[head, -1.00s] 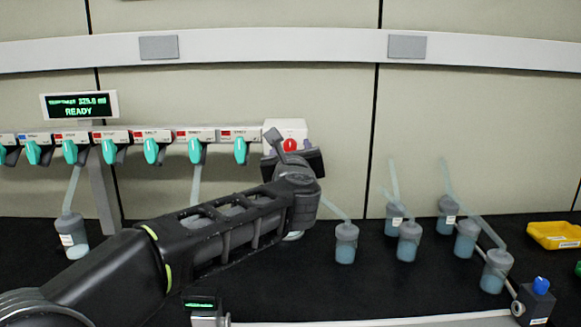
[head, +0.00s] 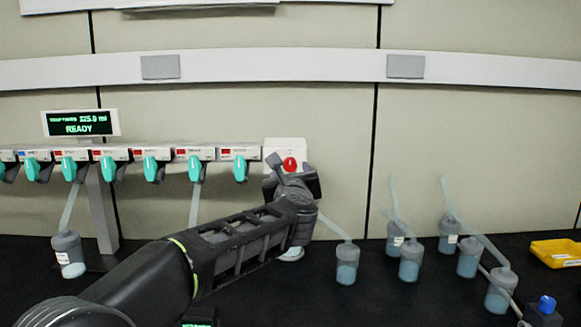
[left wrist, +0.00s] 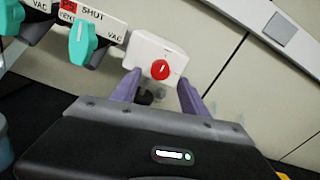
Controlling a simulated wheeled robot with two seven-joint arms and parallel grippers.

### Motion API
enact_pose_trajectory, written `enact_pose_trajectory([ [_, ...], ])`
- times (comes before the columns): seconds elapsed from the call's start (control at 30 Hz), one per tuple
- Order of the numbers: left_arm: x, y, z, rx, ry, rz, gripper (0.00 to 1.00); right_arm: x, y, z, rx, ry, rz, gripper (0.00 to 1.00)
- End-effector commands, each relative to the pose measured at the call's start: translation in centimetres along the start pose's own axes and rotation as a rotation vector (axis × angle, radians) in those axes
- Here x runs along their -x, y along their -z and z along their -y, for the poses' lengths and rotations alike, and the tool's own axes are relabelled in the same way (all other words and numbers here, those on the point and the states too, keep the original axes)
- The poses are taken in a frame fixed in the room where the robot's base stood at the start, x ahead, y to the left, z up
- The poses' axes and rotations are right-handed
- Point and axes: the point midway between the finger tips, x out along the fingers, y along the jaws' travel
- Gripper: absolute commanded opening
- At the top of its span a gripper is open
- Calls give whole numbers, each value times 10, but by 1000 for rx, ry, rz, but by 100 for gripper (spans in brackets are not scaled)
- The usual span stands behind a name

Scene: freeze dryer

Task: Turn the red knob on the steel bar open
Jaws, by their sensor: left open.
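The red knob (head: 290,164) sits on a white box (head: 284,149) at the right end of the steel bar (head: 170,152). In the left wrist view the red knob (left wrist: 160,69) shows on the white box (left wrist: 154,50), just beyond my fingers. My left gripper (head: 289,174) is just below and in front of the box. In the left wrist view my left gripper (left wrist: 158,88) is open, with its purple-grey fingers apart on either side below the knob. It holds nothing. My right gripper is not in view.
Several teal-handled valves (head: 152,166) line the bar to the left. A display (head: 80,123) above them reads READY. Several blue-filled flasks (head: 347,263) with tubes stand on the black bench to the right. A yellow tray (head: 556,253) is at far right.

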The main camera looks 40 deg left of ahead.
Motion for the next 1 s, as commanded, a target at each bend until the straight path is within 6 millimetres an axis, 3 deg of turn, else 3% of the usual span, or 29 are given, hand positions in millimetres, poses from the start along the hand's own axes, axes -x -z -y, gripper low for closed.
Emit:
enact_pose_trajectory([
  [0.2, -27, 0, 1, 0, 0, -1, 52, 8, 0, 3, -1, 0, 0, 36],
  [0.53, -30, 0, 0, 0, 0, 0, 52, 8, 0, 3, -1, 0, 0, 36],
  [1.0, -30, 0, 0, 0, 0, 0, 14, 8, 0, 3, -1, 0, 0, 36],
])
